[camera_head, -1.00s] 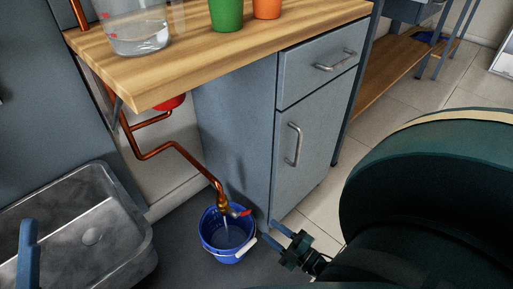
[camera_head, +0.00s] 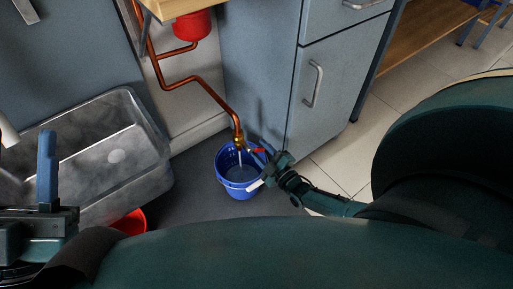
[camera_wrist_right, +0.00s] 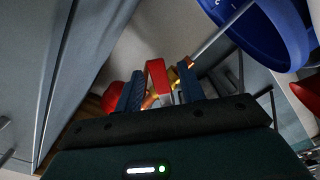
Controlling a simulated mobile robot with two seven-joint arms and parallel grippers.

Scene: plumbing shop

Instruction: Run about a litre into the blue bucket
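The blue bucket (camera_head: 238,190) stands upright on the floor under the brass tap (camera_head: 238,140), with some water in it. A thin stream of water (camera_head: 240,158) falls from the tap into it. The tap has a red lever (camera_head: 258,150). My right gripper (camera_head: 268,158) is at this lever. In the right wrist view the red lever (camera_wrist_right: 157,75) sits between the two blue fingers (camera_wrist_right: 162,88), with narrow gaps at its sides; the bucket (camera_wrist_right: 275,35) is at the upper right. My left gripper (camera_head: 47,170) is at the left edge, only partly visible.
A grey metal sink (camera_head: 100,140) is left of the bucket. A red bucket (camera_head: 133,222) is partly hidden behind my arm. Copper pipe (camera_head: 200,85) runs down to the tap. A grey cabinet (camera_head: 260,70) stands behind; a red container (camera_head: 190,25) is under the worktop.

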